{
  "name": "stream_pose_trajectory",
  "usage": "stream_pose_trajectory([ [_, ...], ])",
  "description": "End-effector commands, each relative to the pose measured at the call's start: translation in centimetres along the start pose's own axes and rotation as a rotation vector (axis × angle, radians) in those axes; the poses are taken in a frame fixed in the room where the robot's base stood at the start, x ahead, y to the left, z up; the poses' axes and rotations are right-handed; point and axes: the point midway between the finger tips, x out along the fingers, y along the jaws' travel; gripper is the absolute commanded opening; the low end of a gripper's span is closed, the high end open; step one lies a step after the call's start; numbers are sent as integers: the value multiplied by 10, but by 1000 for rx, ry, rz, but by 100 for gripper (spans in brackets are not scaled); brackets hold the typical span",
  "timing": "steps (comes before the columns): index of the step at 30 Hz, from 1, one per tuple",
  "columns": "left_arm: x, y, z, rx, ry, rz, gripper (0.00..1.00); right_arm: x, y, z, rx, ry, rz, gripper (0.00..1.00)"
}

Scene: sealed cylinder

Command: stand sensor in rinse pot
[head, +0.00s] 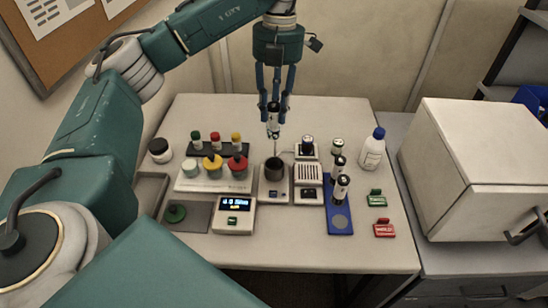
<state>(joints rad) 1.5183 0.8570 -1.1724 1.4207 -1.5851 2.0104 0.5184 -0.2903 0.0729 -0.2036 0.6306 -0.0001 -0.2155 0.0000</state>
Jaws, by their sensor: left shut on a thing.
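My left gripper (274,104) points down over the back middle of the table and is shut on the sensor (273,119), a slim upright stick with a black and white body and a thin lower tip. The tip hangs just above or behind a dark open pot (274,170) on a small grey base, which looks like the rinse pot; the exact gap cannot be told. My right gripper is not in view.
Left of the dark pot are small pots with coloured lids (213,164) and a meter with a lit display (234,215). Right are a blue stand (340,219) with black-capped cylinders, a white bottle (372,150) and a large white box (470,170). The front table strip is clear.

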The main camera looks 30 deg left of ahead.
Motion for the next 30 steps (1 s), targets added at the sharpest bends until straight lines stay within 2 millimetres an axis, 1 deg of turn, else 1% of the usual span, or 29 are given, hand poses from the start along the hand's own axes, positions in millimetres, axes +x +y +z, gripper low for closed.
stream_pose_trajectory([
  [1,18,0,1,2,6,-2,0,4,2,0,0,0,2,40],
  [3,37,0,3,2,6,-3,0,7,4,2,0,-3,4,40],
  [4,41,1,3,0,5,-1,0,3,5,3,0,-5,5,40],
  [6,58,1,5,1,5,0,0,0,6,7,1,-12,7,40],
  [10,81,2,8,3,3,1,0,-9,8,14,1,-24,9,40],
  [12,90,2,10,3,0,1,0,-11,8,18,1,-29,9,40],
  [16,100,2,12,2,-1,0,0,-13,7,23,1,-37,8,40],
  [24,136,2,15,2,0,0,0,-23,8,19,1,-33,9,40],
  [27,141,3,16,3,-1,0,0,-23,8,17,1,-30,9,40],
  [30,141,3,16,3,-2,1,0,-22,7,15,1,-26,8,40],
])
